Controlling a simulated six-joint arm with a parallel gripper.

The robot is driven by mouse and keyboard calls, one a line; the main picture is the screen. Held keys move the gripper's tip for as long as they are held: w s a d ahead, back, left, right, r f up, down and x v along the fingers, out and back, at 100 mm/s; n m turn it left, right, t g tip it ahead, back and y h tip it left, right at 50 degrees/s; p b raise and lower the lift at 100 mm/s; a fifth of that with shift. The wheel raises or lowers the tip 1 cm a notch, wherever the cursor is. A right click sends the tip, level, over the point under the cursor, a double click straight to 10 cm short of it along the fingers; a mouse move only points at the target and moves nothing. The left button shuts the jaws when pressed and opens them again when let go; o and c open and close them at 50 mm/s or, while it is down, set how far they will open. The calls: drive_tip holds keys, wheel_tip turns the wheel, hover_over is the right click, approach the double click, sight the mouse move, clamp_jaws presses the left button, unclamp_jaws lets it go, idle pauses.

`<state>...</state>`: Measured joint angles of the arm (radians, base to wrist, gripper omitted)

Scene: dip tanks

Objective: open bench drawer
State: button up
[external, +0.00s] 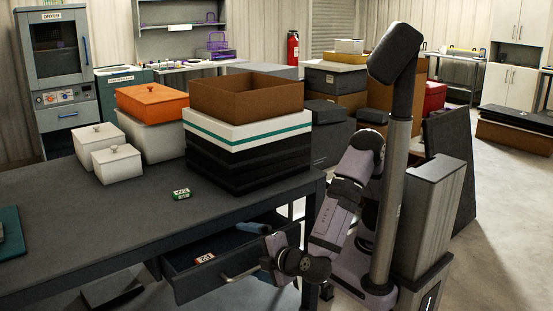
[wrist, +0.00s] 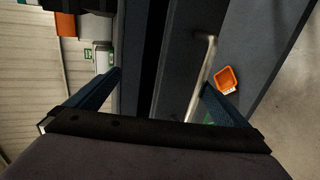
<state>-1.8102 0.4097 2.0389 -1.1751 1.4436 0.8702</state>
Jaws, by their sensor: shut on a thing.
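The bench drawer (external: 187,287) is pulled out from under the front of the dark bench (external: 90,218). Its inside shows, with a small labelled item (external: 204,258) in it. The drawer has a pale bar handle (external: 236,275), which also shows in the wrist view (wrist: 203,72). My gripper (external: 269,259) is at the right end of the handle and shut on it. In the wrist view its blue fingers stand on either side of the drawer front, with the handle close to the right finger. The exact contact is hidden.
On the bench are white lidded boxes (external: 117,163), an orange-topped bin (external: 151,101), stacked black and white boxes with an open brown box (external: 247,97), and a small green-and-white item (external: 181,194). An orange tray (wrist: 228,78) shows in the wrist view.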

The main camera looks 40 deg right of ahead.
drive_tip(key=shift+w+r, duration=0.1)
drive_tip(key=shift+r, duration=0.5)
drive_tip(key=c, duration=0.3)
drive_tip(key=shift+o, duration=0.4)
wheel_tip(320, 180, up, 8)
drive_tip(key=p, duration=0.5)
drive_tip(key=shift+a+f, duration=0.2)
drive_tip(key=shift+f, duration=0.05)
wheel_tip(320, 180, up, 3)
drive_tip(key=shift+d, duration=0.15)
drive_tip(key=c, duration=1.1)
drive_tip(key=g+p, duration=0.7)
drive_tip(key=g, duration=0.5)
hover_over(251, 270)
drive_tip(key=s, duration=0.2)
wheel_tip(251, 270, down, 6)
drive_tip(key=shift+w+d+f, duration=0.1)
drive_tip(key=shift+w+f, duration=0.15)
drive_tip(key=shift+f, duration=1.1)
drive_tip(key=shift+w+a+f, duration=0.1)
drive_tip(key=shift+w+f, duration=0.2)
drive_tip(key=shift+f, duration=1.05)
drive_tip(key=shift+w+d+f, duration=0.1)
drive_tip(key=shift+w+f, duration=0.15)
drive_tip(key=shift+f, duration=1.1)
